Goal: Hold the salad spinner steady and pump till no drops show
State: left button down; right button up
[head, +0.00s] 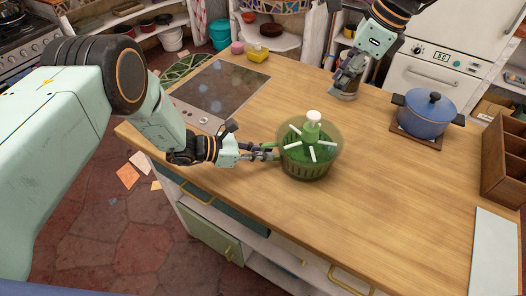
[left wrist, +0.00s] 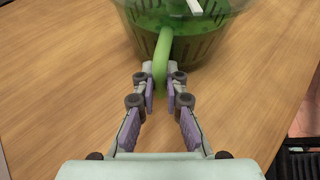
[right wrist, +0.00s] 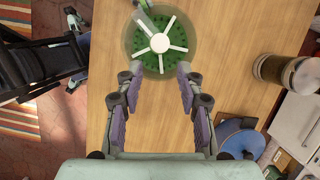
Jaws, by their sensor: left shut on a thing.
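The salad spinner (head: 310,160) stands upright on the wooden counter, with a clear lid, white spokes and a white pump knob (head: 314,116) on top. In the left wrist view its green basket shows through the clear bowl, and a green handle (left wrist: 162,58) sticks out. My left gripper (head: 270,152) is shut on that handle, at the spinner's left side. My right gripper (head: 345,75) is open and empty, raised above the counter behind and right of the spinner. The right wrist view shows the knob (right wrist: 160,43) beyond its fingertips, apart from them. Drops are too small to tell.
A blue lidded pot (head: 427,114) stands on a trivet at the right. A wooden rack (head: 503,165) is at the far right, and a dark cooktop (head: 222,88) is at the left. The counter right of the spinner is clear.

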aim_at(312, 113)
jog(key=shift+a+f, duration=0.3)
jog(key=c, duration=0.3)
jog(key=shift+w+a+n+h, duration=0.15)
jog(key=shift+a+n+h, duration=0.15)
jog(key=shift+n, duration=0.4)
jog(key=shift+c, duration=0.7)
jog(key=n, duration=0.3)
jog(key=shift+w+a+f, duration=0.1)
jog(key=shift+w+a, duration=0.05)
jog(key=shift+a, duration=0.2)
jog(key=c, duration=0.3)
jog(key=n, duration=0.5)
jog(key=shift+w+a+h, duration=0.1)
jog(key=shift+a+h, duration=0.15)
jog(key=shift+h, duration=0.05)
grip_shut()
jog(key=shift+w+a+f+n+h, duration=0.15)
jog(key=shift+f+n, duration=0.85)
jog(key=shift+n, duration=3.05)
jog(key=shift+w+a+f+n+h, duration=0.2)
jog(key=shift+f+n, duration=0.75)
jog(key=shift+n, duration=3.15)
jog(key=shift+a+f+n+y, duration=0.2)
jog(key=shift+f+n, duration=0.8)
jog(key=shift+n, duration=3.05)
